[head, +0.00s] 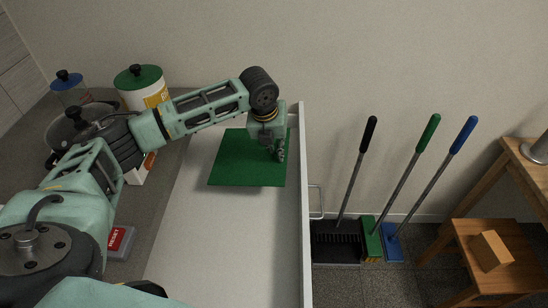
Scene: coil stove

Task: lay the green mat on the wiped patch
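The green mat (235,165) is a flat, dark green square at the far part of the pale worktop (225,230). A thin shadow shows along its near edge, and I cannot tell whether all of it touches the surface. My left gripper (281,156) points down over the mat's right side, its fingers close together and overlapping the mat in the picture. Whether the fingers pinch the mat is too small to tell. No wiped patch stands out on the bare worktop. My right gripper is not in view.
A lidded pot (62,130), a white canister with a green lid (138,78) and a blue-lidded jar (68,85) stand at left. A red RESET button box (118,241) is nearer. A raised white edge (305,220) bounds the worktop at right. Its near part is clear.

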